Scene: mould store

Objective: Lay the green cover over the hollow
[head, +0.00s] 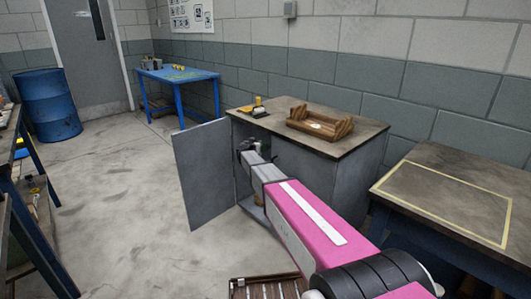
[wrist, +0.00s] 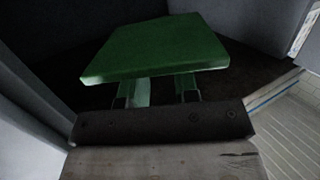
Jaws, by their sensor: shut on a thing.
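The green cover (wrist: 155,48) is a flat green slab, seen in the wrist view just beyond my gripper (wrist: 160,90). My gripper is shut on it and holds it inside the grey cabinet (head: 350,167). In the head view my gripper (head: 252,153) reaches into the cabinet's open front. The cover is mostly hidden there by my arm and the cabinet's shadow. A brown wooden mould-like piece (head: 309,129) with raised ends and a pale spot in its middle rests on the cabinet top. I cannot tell whether this has the hollow.
The cabinet door (head: 204,172) stands open to the left of my arm. A yellow item (head: 257,103) sits on the cabinet top's back left. A bench (head: 455,205) with a yellow outline at right is bare. A slatted brown crate (head: 270,287) is low in front.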

